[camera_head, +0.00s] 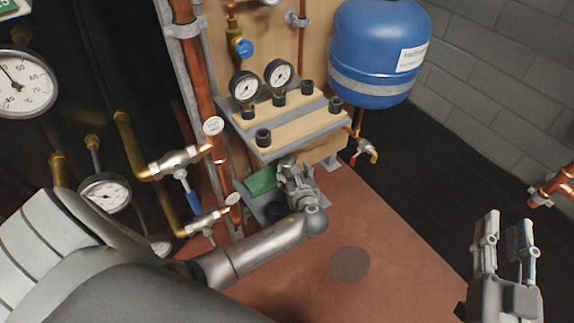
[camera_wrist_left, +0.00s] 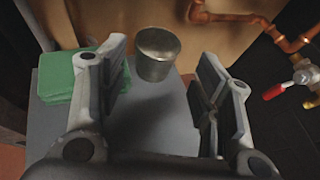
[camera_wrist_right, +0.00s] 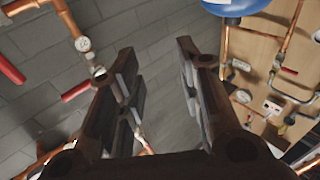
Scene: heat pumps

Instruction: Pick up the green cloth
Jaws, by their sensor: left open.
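The green cloth (camera_head: 261,182) lies folded on a low grey shelf (camera_head: 254,209) under the gauge shelf. In the left wrist view the cloth (camera_wrist_left: 66,78) sits at the left, partly behind a finger of my left gripper (camera_wrist_left: 160,85). In the head view my left gripper (camera_head: 293,178) is just right of the cloth, close above the low shelf. Its fingers are apart with nothing between them touching. The cloth is outside the jaws, beside the left finger. My right gripper (camera_head: 505,240) is raised at the right, open and empty.
A metal cup (camera_wrist_left: 157,54) stands on the low shelf in front of the left jaws. The gauge shelf (camera_head: 290,125) overhangs this spot. Pipes and a blue-handled valve (camera_head: 188,190) stand to the left. A blue tank (camera_head: 378,50) hangs above right.

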